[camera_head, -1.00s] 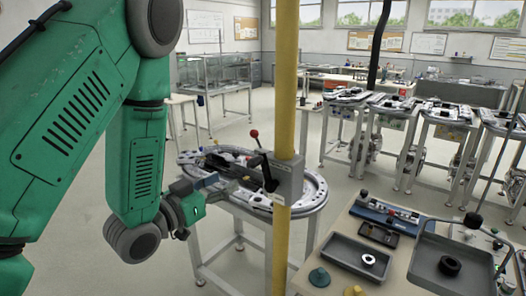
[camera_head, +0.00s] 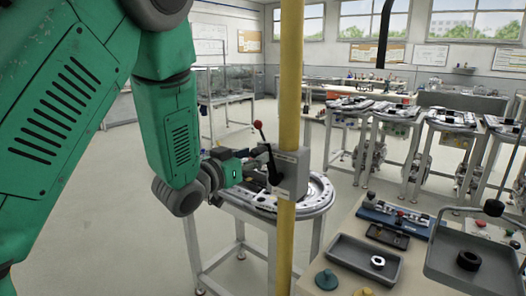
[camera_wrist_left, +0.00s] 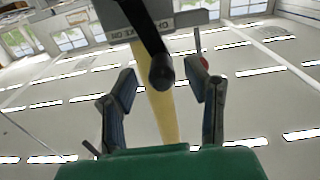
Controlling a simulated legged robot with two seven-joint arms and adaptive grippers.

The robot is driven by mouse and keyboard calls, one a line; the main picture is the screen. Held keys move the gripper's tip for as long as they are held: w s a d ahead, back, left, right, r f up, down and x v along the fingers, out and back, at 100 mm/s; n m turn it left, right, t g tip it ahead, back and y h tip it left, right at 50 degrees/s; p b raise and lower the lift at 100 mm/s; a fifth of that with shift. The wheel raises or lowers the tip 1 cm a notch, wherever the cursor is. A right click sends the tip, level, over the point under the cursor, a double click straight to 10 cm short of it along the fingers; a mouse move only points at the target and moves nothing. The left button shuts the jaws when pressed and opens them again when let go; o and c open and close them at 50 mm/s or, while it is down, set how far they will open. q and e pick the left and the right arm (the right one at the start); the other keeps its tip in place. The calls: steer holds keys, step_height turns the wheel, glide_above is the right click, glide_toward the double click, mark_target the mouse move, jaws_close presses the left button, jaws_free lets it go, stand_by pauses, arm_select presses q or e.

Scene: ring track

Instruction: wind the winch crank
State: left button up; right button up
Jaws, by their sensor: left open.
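A grey winch box (camera_head: 291,172) is fixed to a yellow post (camera_head: 290,70) and carries a black crank arm (camera_head: 271,163). In the left wrist view the black crank (camera_wrist_left: 147,35) comes down from the box (camera_wrist_left: 185,20), ending in a round black grip (camera_wrist_left: 162,72). A lever with a red knob (camera_head: 258,125) stands up at the box's left side. My left gripper (camera_head: 250,172) is just left of the box. In the left wrist view my left gripper (camera_wrist_left: 163,90) is open, its fingers on either side of the crank grip and apart from it. My right gripper is not in view.
An oval ring-track table (camera_head: 318,200) stands behind the post. A bench with grey trays (camera_head: 350,262) and small parts is at the lower right. Several track tables (camera_head: 380,110) line the back right. Floor at the left is clear.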

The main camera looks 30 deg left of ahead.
mark_target(261, 151)
arm_select(q)
steer(key=w, duration=0.3)
steer(key=shift+a, duration=0.2)
steer(key=shift+w+d, duration=0.2)
steer(key=shift+w, duration=0.1)
steer(key=shift+d, duration=0.15)
jaws_close()
steer(key=shift+a, duration=0.2)
